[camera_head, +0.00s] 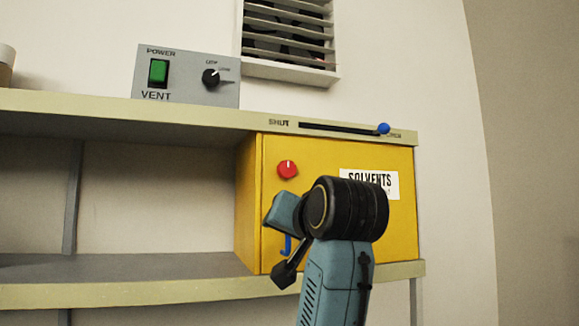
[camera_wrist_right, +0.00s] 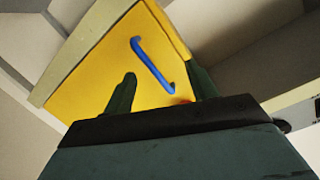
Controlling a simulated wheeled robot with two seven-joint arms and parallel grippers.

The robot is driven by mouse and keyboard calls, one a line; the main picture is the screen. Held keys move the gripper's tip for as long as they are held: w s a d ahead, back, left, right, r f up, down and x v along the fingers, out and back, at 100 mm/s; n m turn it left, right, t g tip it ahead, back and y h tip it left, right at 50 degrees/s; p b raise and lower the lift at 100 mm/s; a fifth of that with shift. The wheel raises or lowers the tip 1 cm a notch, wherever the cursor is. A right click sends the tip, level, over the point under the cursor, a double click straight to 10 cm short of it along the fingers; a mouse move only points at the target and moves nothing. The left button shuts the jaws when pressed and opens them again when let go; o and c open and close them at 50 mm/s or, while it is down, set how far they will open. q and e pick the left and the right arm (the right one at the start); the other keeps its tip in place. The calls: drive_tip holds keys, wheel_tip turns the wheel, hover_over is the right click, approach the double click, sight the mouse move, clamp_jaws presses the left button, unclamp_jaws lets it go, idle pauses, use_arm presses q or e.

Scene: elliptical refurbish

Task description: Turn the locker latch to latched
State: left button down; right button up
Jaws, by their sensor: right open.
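The yellow locker (camera_head: 335,160) sits in the shelf at the right and its door looks shut. A round red latch knob (camera_head: 287,169), with a small pale mark near its top, is on the upper left of the door. Below it is a blue handle (camera_head: 287,245), partly hidden by my right arm; the handle (camera_wrist_right: 153,62) shows whole in the wrist view. My right gripper (camera_wrist_right: 161,84) is open and empty, facing the door. A bit of red-orange (camera_wrist_right: 183,99), probably the knob, shows beside the right-hand finger's base, mostly hidden. My left gripper is out of view.
A grey vent box (camera_head: 187,78) with a green switch and black dial stands on the shelf top. A slider with a blue knob (camera_head: 384,129) runs along the shelf edge above the locker. A louvred vent (camera_head: 288,35) is on the wall. The shelf bay at left is empty.

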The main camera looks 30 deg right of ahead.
drive_tip(key=m+t, duration=0.2)
approach(288, 170)
drive_tip(key=v, duration=0.5)
drive_tip(key=shift+h, duration=0.3)
drive_tip(key=p+x, duration=0.2)
drive_tip(key=x, duration=0.4)
drive_tip(key=p+x, duration=0.2)
drive_tip(key=x, duration=0.5)
drive_tip(key=shift+w+a, duration=0.15)
drive_tip(key=shift+w, duration=0.25)
drive_tip(key=shift+c, duration=0.4)
drive_tip(key=c, duration=0.9)
